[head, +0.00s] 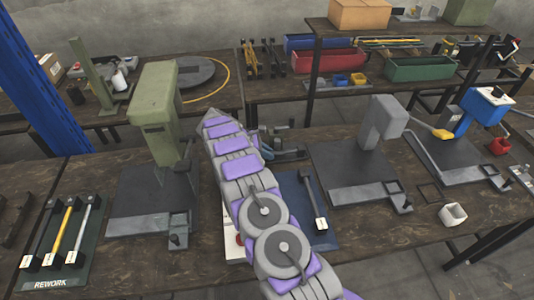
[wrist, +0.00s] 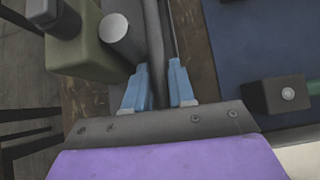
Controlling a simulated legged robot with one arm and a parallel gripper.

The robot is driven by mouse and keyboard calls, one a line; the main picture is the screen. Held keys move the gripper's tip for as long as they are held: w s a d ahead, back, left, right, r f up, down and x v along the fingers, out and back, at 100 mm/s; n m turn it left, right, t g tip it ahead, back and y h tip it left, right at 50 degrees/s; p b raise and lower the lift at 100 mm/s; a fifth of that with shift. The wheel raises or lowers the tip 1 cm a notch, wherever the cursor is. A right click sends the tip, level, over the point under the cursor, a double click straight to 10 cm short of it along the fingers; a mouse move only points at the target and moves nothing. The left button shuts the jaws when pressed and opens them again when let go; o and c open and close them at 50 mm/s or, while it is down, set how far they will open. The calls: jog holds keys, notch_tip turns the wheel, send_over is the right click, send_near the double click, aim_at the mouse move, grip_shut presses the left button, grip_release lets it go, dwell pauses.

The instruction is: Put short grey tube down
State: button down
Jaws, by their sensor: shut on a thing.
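In the wrist view my gripper (wrist: 159,76) has its blue fingers closed around a grey tube (wrist: 153,32), which runs up between them and out of the top of the picture. Its far end is out of view, so I cannot tell its length. In the head view my purple and grey arm crosses the bench. The gripper is between the green press (head: 160,100) and the blue mat (head: 291,187).
A dark tube (head: 312,195) in end blocks lies on the blue mat. The REWORK mat (head: 50,283) at left bears black, yellow and silver tubes. A grey press (head: 381,125), a blue press (head: 483,112) and a white cup (head: 453,214) stand right. The green press is close beside my gripper.

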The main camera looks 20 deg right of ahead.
jog(key=c, duration=1.3)
grip_release()
jog(key=o, duration=0.4)
jog(key=shift+a, duration=0.2)
jog(key=shift+c, duration=0.2)
jog(key=p+v, duration=0.1)
jog(key=v, duration=0.6)
jog(key=shift+w+a+r+p, duration=0.1)
jog(key=shift+a+r+p, duration=0.1)
jog(key=shift+p, duration=0.1)
